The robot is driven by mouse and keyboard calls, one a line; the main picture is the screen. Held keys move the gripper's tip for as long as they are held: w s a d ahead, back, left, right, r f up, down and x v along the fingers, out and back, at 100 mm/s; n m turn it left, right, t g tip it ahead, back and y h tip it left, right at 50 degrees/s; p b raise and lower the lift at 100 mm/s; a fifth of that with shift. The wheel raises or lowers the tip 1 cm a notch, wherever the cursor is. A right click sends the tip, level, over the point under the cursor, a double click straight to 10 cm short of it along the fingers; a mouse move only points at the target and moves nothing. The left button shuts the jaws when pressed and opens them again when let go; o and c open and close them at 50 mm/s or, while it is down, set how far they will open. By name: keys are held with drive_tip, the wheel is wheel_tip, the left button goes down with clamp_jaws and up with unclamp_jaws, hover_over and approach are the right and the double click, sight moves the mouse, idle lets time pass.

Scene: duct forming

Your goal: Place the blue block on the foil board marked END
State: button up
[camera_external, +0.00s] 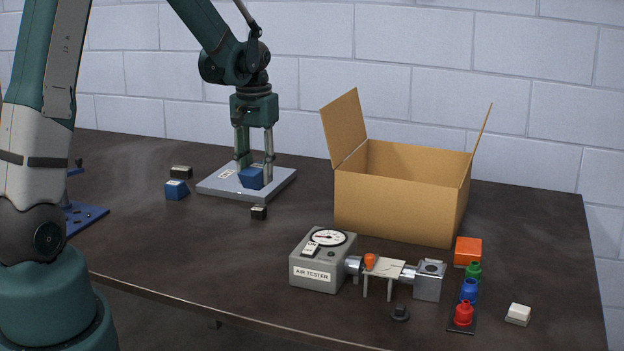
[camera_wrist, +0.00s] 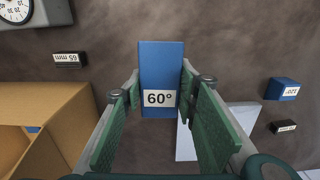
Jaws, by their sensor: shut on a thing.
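My gripper (camera_external: 253,165) points down at the back left of the table, shut on a blue block. In the wrist view, the held blue block (camera_wrist: 161,75) carries a "60°" label and sits between my green fingers (camera_wrist: 160,95). The foil board (camera_external: 215,186) is a flat pale grey plate with a small white label, too small to read. The held block (camera_external: 251,178) overlaps the board's right part in the external view; I cannot tell if it touches. In the wrist view the board (camera_wrist: 240,116) is partly hidden behind my right finger.
A second blue block (camera_external: 176,190) lies left of the board. An open cardboard box (camera_external: 395,205), an air tester (camera_external: 320,270) and coloured fittings (camera_external: 469,290) occupy the right side.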

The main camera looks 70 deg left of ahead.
drive_tip(key=w+a+p, duration=0.1)
drive_tip(key=w+a, duration=0.2)
drive_tip(key=a, duration=1.2)
drive_tip(key=w+a, duration=0.3)
drive_tip(key=a, duration=1.2)
drive_tip(key=shift+w+a+r+n+p, duration=0.2)
drive_tip(key=shift+w+r+n+p, duration=0.1)
drive_tip(key=shift+w+p, duration=0.1)
drive_tip(key=shift+f, duration=0.1)
drive_tip(key=shift+f, duration=3.1)
drive_tip(key=shift+f, duration=0.1)
drive_tip(key=shift+f, duration=1.75)
drive_tip(key=shift+f, duration=0.15)
